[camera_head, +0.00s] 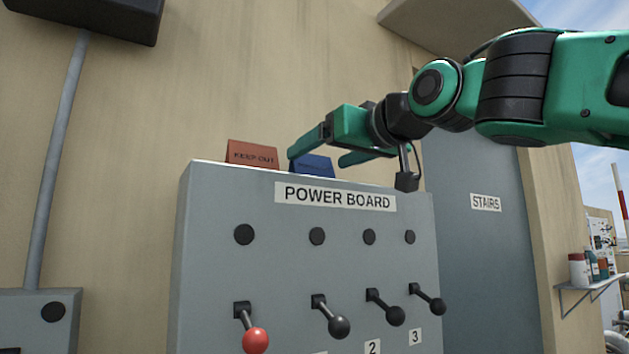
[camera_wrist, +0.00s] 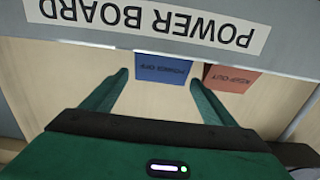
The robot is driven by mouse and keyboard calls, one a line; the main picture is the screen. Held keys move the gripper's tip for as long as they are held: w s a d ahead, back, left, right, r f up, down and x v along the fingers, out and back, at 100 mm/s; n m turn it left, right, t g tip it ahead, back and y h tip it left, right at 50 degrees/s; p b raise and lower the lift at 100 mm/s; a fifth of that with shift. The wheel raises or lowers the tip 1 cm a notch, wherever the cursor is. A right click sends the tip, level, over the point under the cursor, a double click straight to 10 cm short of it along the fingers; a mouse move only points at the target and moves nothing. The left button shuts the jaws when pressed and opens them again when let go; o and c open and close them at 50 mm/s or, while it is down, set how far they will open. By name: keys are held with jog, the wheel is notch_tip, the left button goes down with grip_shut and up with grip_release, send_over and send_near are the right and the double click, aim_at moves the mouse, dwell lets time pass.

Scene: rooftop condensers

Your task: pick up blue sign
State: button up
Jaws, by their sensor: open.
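The blue sign (camera_head: 314,165) stands on top of the grey power board (camera_head: 210,260), partly hidden behind my gripper's finger in the head view. It also shows in the wrist view (camera_wrist: 163,68), with dark lettering, ahead of the fingertips and roughly between their lines. My gripper (camera_head: 318,158) is above the board's top, reaching in from the right. The fingers do not visibly grip the sign.
A red "KEEP OUT" sign (camera_head: 252,154) stands just left of the blue sign; in the wrist view it is close to one fingertip. The board's front has several levers, one with a red knob (camera_head: 256,340). A tan wall (camera_head: 250,70) rises behind.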

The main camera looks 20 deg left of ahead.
aim_at(316, 161)
jog(key=x, duration=0.4)
jog(key=shift+w+a+f, duration=0.1)
jog(key=shift+w+a, duration=0.2)
jog(key=c, duration=0.8)
